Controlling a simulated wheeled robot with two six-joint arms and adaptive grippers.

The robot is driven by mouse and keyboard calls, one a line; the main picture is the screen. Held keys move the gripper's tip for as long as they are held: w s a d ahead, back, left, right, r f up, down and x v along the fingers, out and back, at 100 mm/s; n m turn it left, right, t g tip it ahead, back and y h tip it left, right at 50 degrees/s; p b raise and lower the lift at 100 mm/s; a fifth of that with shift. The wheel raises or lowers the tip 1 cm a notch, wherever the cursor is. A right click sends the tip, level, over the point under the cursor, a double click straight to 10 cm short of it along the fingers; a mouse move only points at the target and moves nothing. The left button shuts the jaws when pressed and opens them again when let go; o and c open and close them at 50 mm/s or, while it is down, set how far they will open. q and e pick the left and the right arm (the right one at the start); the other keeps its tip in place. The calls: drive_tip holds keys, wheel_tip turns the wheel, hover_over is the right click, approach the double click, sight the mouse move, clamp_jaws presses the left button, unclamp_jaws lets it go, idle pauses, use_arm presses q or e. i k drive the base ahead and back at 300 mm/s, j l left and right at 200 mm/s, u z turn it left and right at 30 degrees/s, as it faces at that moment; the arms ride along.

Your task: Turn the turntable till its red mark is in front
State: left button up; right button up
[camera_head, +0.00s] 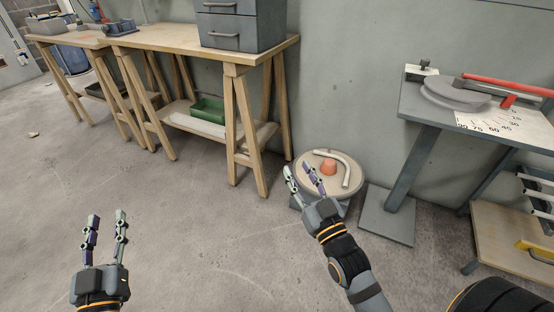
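A low round turntable (312,161) with a beige top stands on the floor near the wall. An orange, cup-like object (328,167) and a bent white pipe (351,170) lie on it. I cannot make out a red mark on its visible part; my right gripper hides some of its front left. My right gripper (299,170) is open and empty at the turntable's front left edge in the picture; I cannot tell whether it touches. My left gripper (107,216) is open and empty over bare floor at the lower left, far from the turntable.
A grey bending stand (412,160) with a red lever (510,86) and angle scale is right of the turntable. A wooden trestle table (165,38) with a grey drawer box (240,25) is at left. A rack (500,245) stands at lower right. The middle floor is clear.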

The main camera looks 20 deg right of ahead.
sight(332, 171)
drive_tip(key=i+l, duration=0.5)
drive_tip(key=l, duration=0.2)
drive_tip(key=i+l+u, duration=0.1)
drive_tip(key=i+l, duration=0.15)
drive_tip(key=l, duration=0.15)
drive_tip(key=i+l, duration=0.2)
drive_tip(key=l, duration=0.15)
